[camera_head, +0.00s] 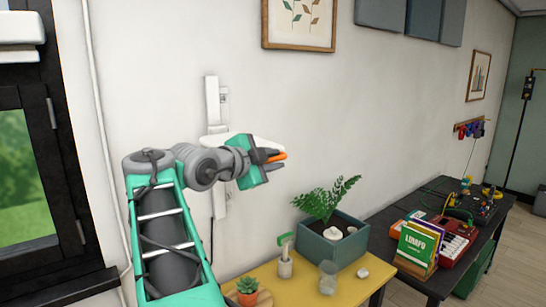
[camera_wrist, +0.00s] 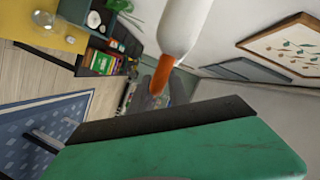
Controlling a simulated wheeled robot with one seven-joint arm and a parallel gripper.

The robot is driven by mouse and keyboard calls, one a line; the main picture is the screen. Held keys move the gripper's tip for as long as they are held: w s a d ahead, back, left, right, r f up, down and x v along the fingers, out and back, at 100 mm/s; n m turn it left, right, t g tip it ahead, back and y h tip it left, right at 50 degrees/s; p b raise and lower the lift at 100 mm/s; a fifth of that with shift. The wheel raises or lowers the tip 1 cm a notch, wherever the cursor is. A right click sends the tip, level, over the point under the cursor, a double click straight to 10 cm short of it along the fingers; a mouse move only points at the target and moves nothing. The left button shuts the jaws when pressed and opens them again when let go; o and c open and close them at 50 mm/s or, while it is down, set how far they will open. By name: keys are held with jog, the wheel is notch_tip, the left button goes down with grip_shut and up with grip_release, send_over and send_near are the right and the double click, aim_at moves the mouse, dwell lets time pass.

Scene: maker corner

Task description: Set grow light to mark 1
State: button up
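The grow light is a white lamp head (camera_head: 240,138) on a white upright rail (camera_head: 212,100) fixed to the wall. It has an orange tip (camera_head: 278,157), and the lamp head also shows in the wrist view (camera_wrist: 183,25) with its orange tip (camera_wrist: 162,76) pointing down. My gripper (camera_head: 275,158) is at the orange tip, with its dark fingers beside or around it. Whether the fingers press on the tip is not clear. Small marks beside the rail are too small to read, and my arm covers part of the rail.
A dark bench (camera_head: 400,215) with books stands at right. A window (camera_head: 25,170) is at left.

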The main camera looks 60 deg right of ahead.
grip_shut()
dwell(1.4)
